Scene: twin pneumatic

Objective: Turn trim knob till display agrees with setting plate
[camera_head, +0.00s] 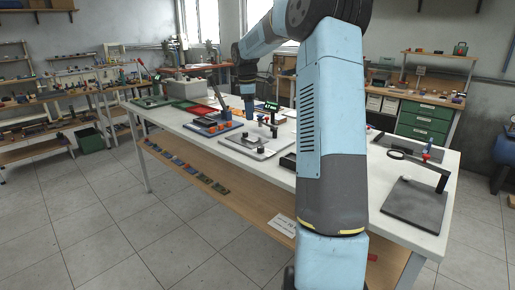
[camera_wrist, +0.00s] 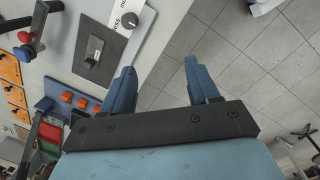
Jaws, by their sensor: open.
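My gripper (camera_wrist: 160,65) is open and empty in the wrist view, its blue fingers spread over the table's front edge and floor. A round black knob with a white mark (camera_wrist: 130,20) sits on a white panel (camera_wrist: 147,24) beyond the left finger. Partly visible lettering is beside the knob; whether this is the trim knob I cannot tell. In the head view a small dark display (camera_head: 271,106) with green digits stands above the table; its digits are too small to read surely. I cannot make out a setting plate.
Red and blue knobs (camera_wrist: 25,45) and a blue tray with orange blocks (camera_wrist: 66,97) are at left. The white table (camera_head: 160,118) is crowded; a dark plate with a stand (camera_head: 415,205) is at right.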

